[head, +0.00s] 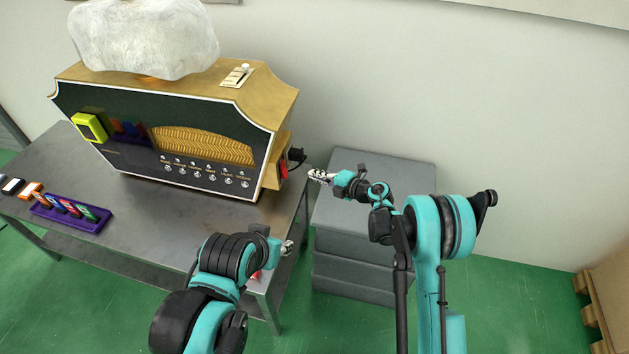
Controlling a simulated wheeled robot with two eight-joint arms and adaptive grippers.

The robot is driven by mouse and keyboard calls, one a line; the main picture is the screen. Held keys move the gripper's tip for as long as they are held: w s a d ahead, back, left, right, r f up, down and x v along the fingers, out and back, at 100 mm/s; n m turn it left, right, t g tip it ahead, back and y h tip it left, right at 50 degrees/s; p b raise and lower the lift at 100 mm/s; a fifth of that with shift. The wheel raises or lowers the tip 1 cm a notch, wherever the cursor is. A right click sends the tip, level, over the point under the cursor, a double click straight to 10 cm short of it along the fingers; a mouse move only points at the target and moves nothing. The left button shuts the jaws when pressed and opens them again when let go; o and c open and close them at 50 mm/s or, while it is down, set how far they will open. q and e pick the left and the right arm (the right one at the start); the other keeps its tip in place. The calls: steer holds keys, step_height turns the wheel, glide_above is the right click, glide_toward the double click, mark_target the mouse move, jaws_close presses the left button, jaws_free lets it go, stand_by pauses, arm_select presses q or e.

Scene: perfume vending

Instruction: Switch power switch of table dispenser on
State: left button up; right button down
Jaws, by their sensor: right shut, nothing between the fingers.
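The table dispenser (125,142) is a gold and black cabinet on a grey metal table. A red power switch (284,171) shows on its right side, below a black plug (296,155); I cannot tell which way the switch is set. My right gripper (314,175) is shut and empty. Its tip is a little to the right of the switch, with a small gap seen in this view. My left gripper (287,247) is low at the table's front right corner, mostly hidden behind its own arm; its fingers are too small to read.
Grey stacked boxes (352,272) stand right of the table, under my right arm. A purple tray (60,227) with coloured cards and several loose cards lie at the table's left. A white rock-like block (145,38) sits on the dispenser. A wooden pallet (590,315) is at far right.

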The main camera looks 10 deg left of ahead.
step_height(320, 180, down, 3)
steer(key=b, duration=0.2)
glide_toward(286, 175)
steer(key=x, duration=0.4)
steer(key=shift+w+a+f+n+g, duration=0.15)
steer(key=shift+w+a+n+g, duration=0.15)
steer(key=shift+w+a, duration=0.2)
steer(key=shift+b+x, duration=0.6)
steer(key=shift+x, duration=0.45)
stand_by(1.0)
steer(key=v, duration=0.9)
steer(key=shift+p, duration=0.45)
steer(key=shift+r, duration=0.3)
